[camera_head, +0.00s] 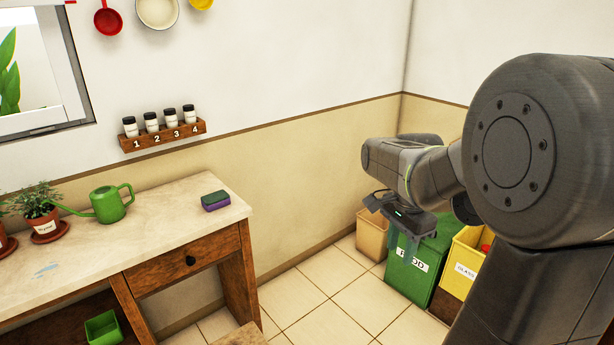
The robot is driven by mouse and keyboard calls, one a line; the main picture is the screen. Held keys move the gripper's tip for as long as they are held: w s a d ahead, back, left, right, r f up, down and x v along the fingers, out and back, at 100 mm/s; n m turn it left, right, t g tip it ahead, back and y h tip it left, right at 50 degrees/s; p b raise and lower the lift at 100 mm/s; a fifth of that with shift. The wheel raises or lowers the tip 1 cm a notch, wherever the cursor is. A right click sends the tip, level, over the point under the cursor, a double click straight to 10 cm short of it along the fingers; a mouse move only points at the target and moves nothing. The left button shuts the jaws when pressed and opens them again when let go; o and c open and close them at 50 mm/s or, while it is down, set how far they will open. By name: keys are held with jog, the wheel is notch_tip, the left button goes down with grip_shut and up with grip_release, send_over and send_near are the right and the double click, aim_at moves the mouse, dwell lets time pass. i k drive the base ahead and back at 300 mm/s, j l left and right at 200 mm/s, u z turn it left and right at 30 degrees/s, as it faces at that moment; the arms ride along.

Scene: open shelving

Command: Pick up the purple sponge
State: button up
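The purple sponge (216,205) lies flat on the light countertop (165,240), near its right end. Its top layer is dark green and its lower side is purple. My gripper (402,250) hangs at the right, over the floor in front of the green bin, well to the right of the sponge and apart from it. Its fingers are small and partly blend with the green bin behind, so I cannot tell whether they are open or shut. Nothing shows held in it.
A green watering can (109,204) and a potted plant (38,210) stand left of the sponge. A spice rack (163,136) hangs on the wall above.

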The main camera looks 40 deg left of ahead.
aim_at(211, 202)
jog(key=i+j+u, duration=0.1)
jog(key=i+u, duration=0.35)
jog(key=i+l+u, duration=0.1)
jog(key=i+u, duration=0.35)
jog(key=i, duration=0.15)
jog(key=i+l+u, duration=0.25)
jog(key=i+u, duration=0.25)
jog(key=i+j+u, duration=0.15)
jog(key=i+u, duration=0.15)
jog(key=u, duration=0.15)
jog(key=i+u, duration=0.65)
jog(key=u, duration=0.25)
jog(key=i+l+u, duration=0.25)
jog(key=u, duration=0.2)
jog(key=i+l+u, duration=0.3)
jog(key=i+j, duration=0.1)
